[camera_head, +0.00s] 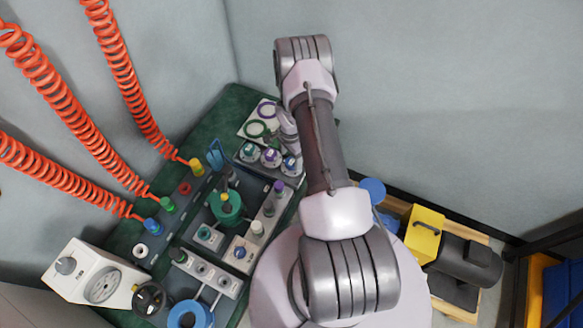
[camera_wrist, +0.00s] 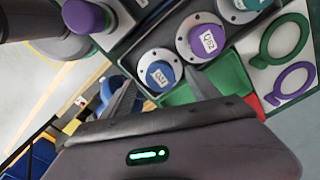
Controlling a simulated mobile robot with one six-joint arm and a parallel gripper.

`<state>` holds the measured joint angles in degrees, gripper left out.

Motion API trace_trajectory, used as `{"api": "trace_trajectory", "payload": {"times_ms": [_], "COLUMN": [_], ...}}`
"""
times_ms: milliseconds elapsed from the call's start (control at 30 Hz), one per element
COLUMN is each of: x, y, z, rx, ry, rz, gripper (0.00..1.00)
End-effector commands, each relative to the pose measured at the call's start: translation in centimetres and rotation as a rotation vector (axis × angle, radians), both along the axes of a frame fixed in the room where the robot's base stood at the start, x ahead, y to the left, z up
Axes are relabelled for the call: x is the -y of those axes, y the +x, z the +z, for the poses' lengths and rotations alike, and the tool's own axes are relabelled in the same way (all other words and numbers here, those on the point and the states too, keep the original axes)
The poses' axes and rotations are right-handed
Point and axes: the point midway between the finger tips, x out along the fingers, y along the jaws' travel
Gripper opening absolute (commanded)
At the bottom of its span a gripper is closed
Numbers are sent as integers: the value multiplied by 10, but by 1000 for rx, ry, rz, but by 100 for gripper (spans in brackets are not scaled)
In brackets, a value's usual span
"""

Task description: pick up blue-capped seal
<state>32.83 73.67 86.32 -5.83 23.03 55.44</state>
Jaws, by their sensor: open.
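The blue-capped seal (camera_wrist: 160,75) sits upright in a grey round flange with a white label on its cap. It is the end one of a row, beside a purple-capped seal (camera_wrist: 208,40) and a teal-capped one (camera_wrist: 247,4). In the head view the blue-capped seal (camera_head: 290,162) is at the right end of that row, close to my arm. My gripper (camera_wrist: 159,78) is open, with one finger to each side of the blue cap in the wrist view. The height of the fingertips over the cap cannot be told. In the head view my arm mostly hides the gripper.
A white plate with a green ring (camera_wrist: 285,40) and a purple ring (camera_wrist: 291,83) lies beyond the row. A purple-topped post (camera_wrist: 84,16) stands on the other side. Orange coiled hoses (camera_head: 70,110) hang at left. A dark green bench mat (camera_head: 205,118) lies beneath.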

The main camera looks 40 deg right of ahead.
Motion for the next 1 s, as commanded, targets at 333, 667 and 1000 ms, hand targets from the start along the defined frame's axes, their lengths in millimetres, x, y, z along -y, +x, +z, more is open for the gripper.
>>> {"api": "trace_trajectory", "payload": {"times_ms": [333, 667, 1000], "x": [5, 5, 5], "y": [-2, -2, -2], "z": [-41, -40, -40], "rx": [-1, -1, -1], "ry": [1, 1, 0], "rz": [0, 0, 0], "gripper": [70, 15, 0]}}
